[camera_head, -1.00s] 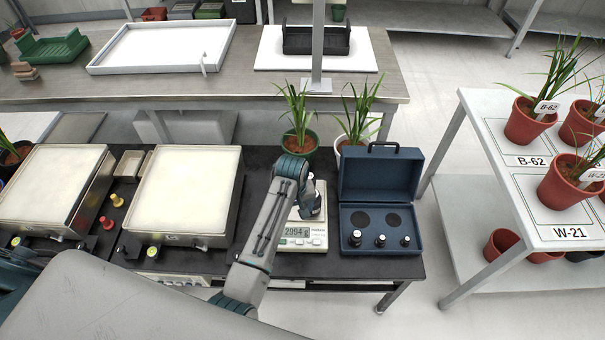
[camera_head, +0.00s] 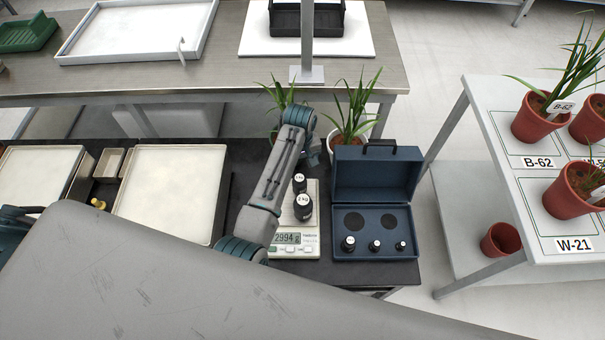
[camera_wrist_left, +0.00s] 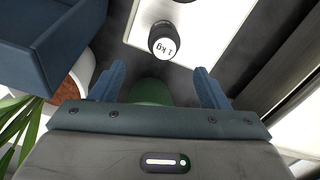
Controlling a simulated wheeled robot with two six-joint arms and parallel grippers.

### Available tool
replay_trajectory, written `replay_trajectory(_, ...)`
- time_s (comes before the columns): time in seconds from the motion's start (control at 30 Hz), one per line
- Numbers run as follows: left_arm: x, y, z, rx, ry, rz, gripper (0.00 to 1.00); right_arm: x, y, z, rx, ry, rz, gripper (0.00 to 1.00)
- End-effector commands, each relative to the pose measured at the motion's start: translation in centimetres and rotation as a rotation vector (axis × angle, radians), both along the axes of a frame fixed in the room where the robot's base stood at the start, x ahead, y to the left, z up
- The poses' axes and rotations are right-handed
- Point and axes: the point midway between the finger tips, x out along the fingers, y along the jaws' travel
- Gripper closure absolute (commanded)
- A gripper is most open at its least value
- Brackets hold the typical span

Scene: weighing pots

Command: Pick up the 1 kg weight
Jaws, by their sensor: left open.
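The 1 kg weight (camera_head: 299,182) is a small black cylinder with a white labelled top. It stands on the pan of the scale (camera_head: 311,244), just behind the black 2 kg weight (camera_head: 304,208); the scale reads 2994 g. In the left wrist view the 1 kg weight (camera_wrist_left: 164,42) stands upright on the white scale, ahead of the fingertips. My left gripper (camera_wrist_left: 159,70) is open and empty, its fingers apart and not touching the weight. In the head view my left forearm hides part of the scale, and the fingers are not clear. My right gripper is not in view.
An open blue case (camera_head: 375,246) with several small weights and empty recesses is right of the scale. Potted plants stand behind; the green pot (camera_wrist_left: 152,91) shows between my fingers and the white pot (camera_wrist_left: 84,70) beside them. White-topped trays (camera_head: 172,190) lie to the left.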

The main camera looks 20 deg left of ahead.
Motion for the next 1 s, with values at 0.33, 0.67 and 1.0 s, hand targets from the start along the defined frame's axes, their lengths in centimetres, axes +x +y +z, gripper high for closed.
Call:
replay_trajectory(0.33,-0.2,0.0,-4.8,0.001,0.003,0.001,0.31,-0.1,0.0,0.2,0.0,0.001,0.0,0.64)
replay_trajectory(0.67,-0.7,-0.1,-8.6,0.001,0.004,0.0,0.31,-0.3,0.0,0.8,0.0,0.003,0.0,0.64)
replay_trajectory(1.0,-0.7,-0.1,-10.3,0.0,0.0,0.001,0.31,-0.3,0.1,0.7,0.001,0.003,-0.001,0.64)
